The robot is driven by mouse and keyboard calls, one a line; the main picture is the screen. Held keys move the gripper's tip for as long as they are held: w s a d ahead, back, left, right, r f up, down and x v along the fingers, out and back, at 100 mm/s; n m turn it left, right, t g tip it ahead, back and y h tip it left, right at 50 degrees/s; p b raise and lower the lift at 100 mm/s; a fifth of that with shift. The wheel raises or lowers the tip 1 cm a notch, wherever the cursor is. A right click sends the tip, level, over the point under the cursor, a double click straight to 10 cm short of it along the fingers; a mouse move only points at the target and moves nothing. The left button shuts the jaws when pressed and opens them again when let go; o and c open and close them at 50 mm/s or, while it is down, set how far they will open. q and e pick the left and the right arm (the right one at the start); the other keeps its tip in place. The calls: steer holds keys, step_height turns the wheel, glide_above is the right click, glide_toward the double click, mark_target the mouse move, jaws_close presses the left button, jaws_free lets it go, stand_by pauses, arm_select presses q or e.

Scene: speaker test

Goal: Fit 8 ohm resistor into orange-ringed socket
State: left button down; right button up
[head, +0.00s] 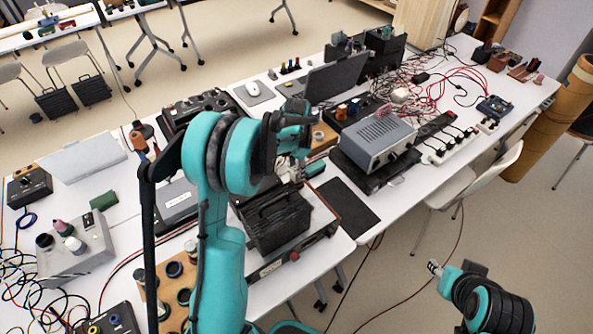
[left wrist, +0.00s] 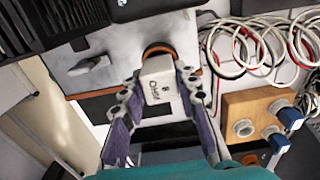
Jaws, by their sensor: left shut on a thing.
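My left gripper (left wrist: 160,88) is shut on a white block, the 8 ohm resistor (left wrist: 159,84), whose printed face carries an 8. The fingers grip it from both sides. The orange-ringed socket (left wrist: 160,48) is on a grey metal panel, right at the block's far end. The block hides part of the ring, and I cannot tell whether it is inside or just in front. In the head view the left gripper (head: 297,170) points down over the table, and the resistor is not clear there. My right gripper (head: 436,267) is at lower right, away from the table, its fingers unclear.
A grey knob (left wrist: 90,64) stands left of the socket on the panel. A wooden block (left wrist: 246,107) with white and blue fittings is at right. Red and white cables (left wrist: 255,45) lie behind it. A grey instrument (head: 377,141) stands right of the left gripper in the head view.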

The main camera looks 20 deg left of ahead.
mark_target(296, 169)
arm_select(q)
steer(key=shift+f, duration=0.25)
steer(key=c, duration=1.1)
jaws_free()
steer(key=shift+c, duration=0.2)
steer(key=shift+r, duration=0.15)
steer(key=shift+r+p, duration=0.3)
steer(key=shift+r, duration=0.05)
step_height(296, 169, up, 12)
steer(key=p, duration=0.3)
steer(key=s+d+r+n+t, duration=0.2)
steer(key=s+d+r, duration=0.15)
steer(key=s, duration=0.25)
steer(key=s+d+r+n+t, duration=0.1)
steer(key=s+d+r+t, duration=0.1)
steer(key=s+d+r, duration=0.3)
steer(key=s+d+f+n+t, duration=0.1)
steer(key=s+f+n+t, duration=0.2)
steer(key=s, duration=0.8)
steer(key=shift+s+d+f, duration=0.15)
steer(key=shift+d+f, duration=0.1)
steer(key=shift+f, duration=0.1)
